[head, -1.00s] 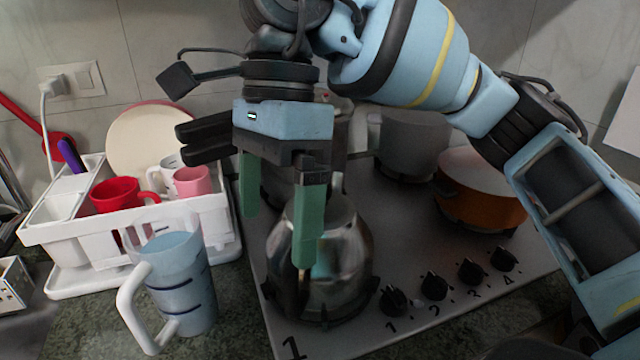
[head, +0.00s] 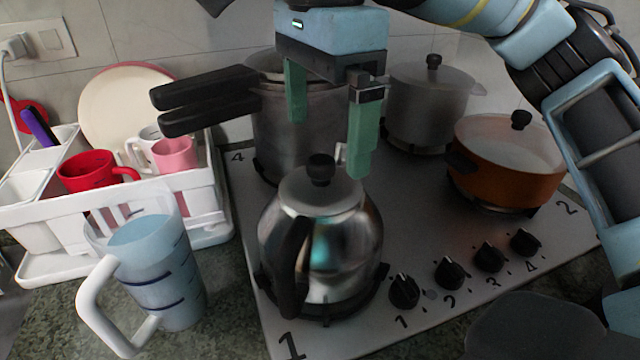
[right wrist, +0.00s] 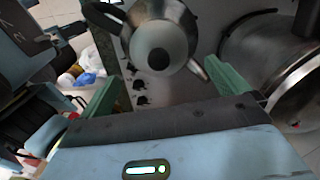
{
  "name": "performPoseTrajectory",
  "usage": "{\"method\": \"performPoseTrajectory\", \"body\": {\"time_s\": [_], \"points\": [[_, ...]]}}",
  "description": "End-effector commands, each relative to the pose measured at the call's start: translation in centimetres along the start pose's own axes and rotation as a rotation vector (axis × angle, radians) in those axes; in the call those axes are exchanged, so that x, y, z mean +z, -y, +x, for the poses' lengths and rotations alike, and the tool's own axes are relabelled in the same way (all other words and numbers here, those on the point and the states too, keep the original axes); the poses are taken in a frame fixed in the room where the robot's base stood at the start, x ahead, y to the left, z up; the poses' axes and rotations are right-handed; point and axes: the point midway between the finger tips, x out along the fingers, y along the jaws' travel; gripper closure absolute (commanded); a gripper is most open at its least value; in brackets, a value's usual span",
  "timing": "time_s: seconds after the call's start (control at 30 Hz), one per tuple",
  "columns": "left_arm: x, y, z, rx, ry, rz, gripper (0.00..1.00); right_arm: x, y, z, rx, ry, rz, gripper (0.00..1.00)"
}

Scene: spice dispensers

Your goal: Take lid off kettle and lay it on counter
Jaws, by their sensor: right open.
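The shiny metal kettle (head: 335,250) stands on the front left burner of the stove. Its lid (head: 320,192), with a black round knob (head: 320,168), sits on top of it. The kettle's black handle is at its front left. My right gripper (head: 330,145) is open and empty, with its green fingers above and behind the lid knob, apart from it. In the right wrist view the kettle lid (right wrist: 158,45) shows from above, beyond and between the open fingers. My left gripper is not in view. The counter (head: 225,335) shows left of the stove.
A measuring jug (head: 165,270) with water stands on the counter left of the kettle. A white dish rack (head: 130,215) with cups and a plate is behind it. A large steel pot (head: 290,130) is behind the kettle; an orange pan (head: 505,160) and a grey pot (head: 425,105) stand right of it.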

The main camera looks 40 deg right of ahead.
Motion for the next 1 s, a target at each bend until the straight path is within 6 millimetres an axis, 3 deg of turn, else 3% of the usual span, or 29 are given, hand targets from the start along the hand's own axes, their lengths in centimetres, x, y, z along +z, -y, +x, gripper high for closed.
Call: {"method": "performPoseTrajectory", "body": {"time_s": [0.4, 0.73, 1.0], "points": [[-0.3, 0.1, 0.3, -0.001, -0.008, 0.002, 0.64, 0.3, -0.1, 4.5, -0.001, 0.000, 0.001, 0.00], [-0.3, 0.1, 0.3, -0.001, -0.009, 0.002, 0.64, 0.3, -0.1, 5.1, -0.002, 0.002, 0.001, 0.00], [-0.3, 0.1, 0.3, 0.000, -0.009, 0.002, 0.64, 0.3, -0.1, 5.1, -0.002, 0.001, 0.001, 0.35]]}}
